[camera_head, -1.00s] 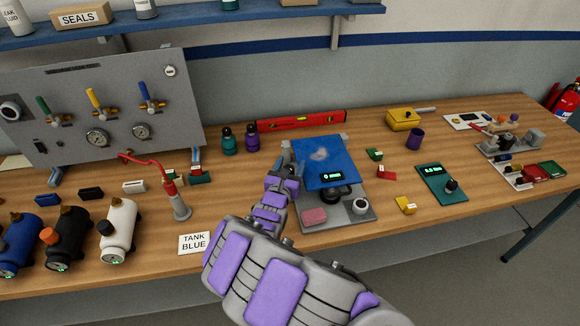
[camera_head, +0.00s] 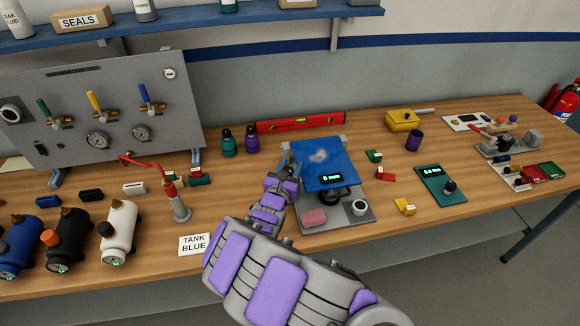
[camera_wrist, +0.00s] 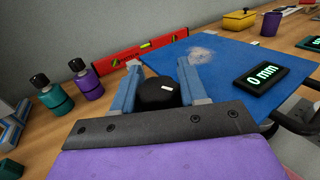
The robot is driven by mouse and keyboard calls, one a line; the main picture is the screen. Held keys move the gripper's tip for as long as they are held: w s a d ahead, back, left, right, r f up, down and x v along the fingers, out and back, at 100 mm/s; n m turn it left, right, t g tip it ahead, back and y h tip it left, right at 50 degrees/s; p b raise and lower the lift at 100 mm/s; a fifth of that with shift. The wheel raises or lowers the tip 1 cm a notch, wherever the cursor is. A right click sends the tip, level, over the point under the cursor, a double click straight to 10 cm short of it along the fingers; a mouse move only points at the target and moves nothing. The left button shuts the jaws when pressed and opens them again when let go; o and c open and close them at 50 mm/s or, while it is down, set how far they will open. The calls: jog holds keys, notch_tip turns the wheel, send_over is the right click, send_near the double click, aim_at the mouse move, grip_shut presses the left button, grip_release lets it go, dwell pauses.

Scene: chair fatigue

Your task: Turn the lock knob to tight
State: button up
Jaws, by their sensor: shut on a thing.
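The lock knob is a round black knob (camera_wrist: 157,93) with a short white mark on its top, in the wrist view. It sits at the left edge of a blue plate (camera_wrist: 225,62), which also shows in the head view (camera_head: 318,170). My gripper (camera_wrist: 160,72) has its two blue fingers on either side of the knob and is shut on it. In the head view my gripper (camera_head: 290,160) is at the plate's left side and hides the knob. A small display (camera_wrist: 263,76) on the plate reads 0 mm.
A red level (camera_head: 300,122) lies behind the plate, with teal (camera_head: 228,143) and purple (camera_head: 252,140) bottles to its left.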

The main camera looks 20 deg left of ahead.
jog(key=shift+r+m+h+p, duration=0.1)
jog(key=shift+m+h+p, duration=0.4)
jog(key=shift+h+p, duration=0.2)
jog(key=m+h+p, duration=0.1)
jog(key=h, duration=0.1)
jog(key=m+h, duration=0.1)
jog(key=h, duration=0.1)
jog(key=shift+d+g+p, duration=0.2)
jog(key=shift+g+p, duration=0.1)
jog(key=shift+p, duration=0.1)
jog(key=shift+s+d+m+g+h, duration=0.15)
jog(key=shift+m+g+h, duration=0.35)
jog(key=shift+m+h, duration=0.6)
jog(key=o, duration=0.9)
jog(key=shift+o, duration=0.2)
jog(key=shift+h, duration=0.3)
jog(key=shift+p, duration=0.3)
